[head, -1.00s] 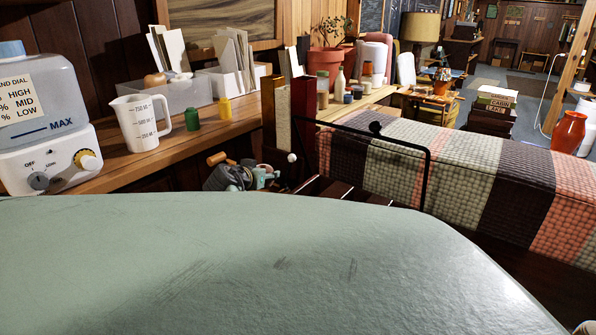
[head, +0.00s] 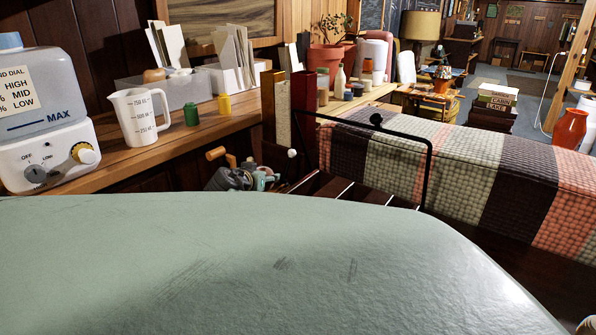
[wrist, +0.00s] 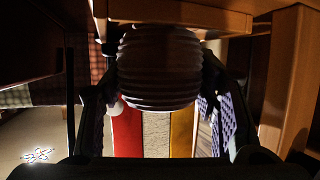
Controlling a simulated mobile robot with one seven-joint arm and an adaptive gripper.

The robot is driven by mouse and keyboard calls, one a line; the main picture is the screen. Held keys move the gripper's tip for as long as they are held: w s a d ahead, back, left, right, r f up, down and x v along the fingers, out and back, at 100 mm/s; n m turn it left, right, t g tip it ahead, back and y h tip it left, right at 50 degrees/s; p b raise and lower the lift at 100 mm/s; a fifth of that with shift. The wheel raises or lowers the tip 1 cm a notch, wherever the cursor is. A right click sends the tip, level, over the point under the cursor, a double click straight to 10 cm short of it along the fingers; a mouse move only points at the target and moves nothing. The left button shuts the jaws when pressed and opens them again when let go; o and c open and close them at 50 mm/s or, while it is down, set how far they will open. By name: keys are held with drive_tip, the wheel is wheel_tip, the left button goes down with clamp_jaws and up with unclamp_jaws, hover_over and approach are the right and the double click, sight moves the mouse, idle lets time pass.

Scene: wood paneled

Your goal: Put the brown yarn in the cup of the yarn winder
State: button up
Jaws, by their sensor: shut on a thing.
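In the wrist view, my gripper (wrist: 158,100) is shut on a dark, ribbed, rounded ball (wrist: 158,65), which looks like the brown yarn; it is in shadow, so its colour is hard to tell. One dark finger lies on each side of it. In the head view, a grey and teal device with a wooden handle (head: 238,178) sits low beside the shelf edge; it may be the yarn winder, but it is partly hidden. I cannot make out its cup. My gripper and the yarn cannot be made out in the head view.
Upright red, cream and yellow boards (head: 303,100) stand by the device, also behind the yarn in the wrist view (wrist: 156,133). A black bar (head: 428,175) runs before a patchwork-covered bench (head: 450,165). A jug (head: 138,118) and jars stand on the wooden shelf (head: 165,150).

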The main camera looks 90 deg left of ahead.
drive_tip(key=shift+f, duration=0.15)
drive_tip(key=o, duration=1.2)
drive_tip(key=shift+o, duration=0.2)
drive_tip(key=shift+s, duration=0.1)
drive_tip(key=v, duration=1.2)
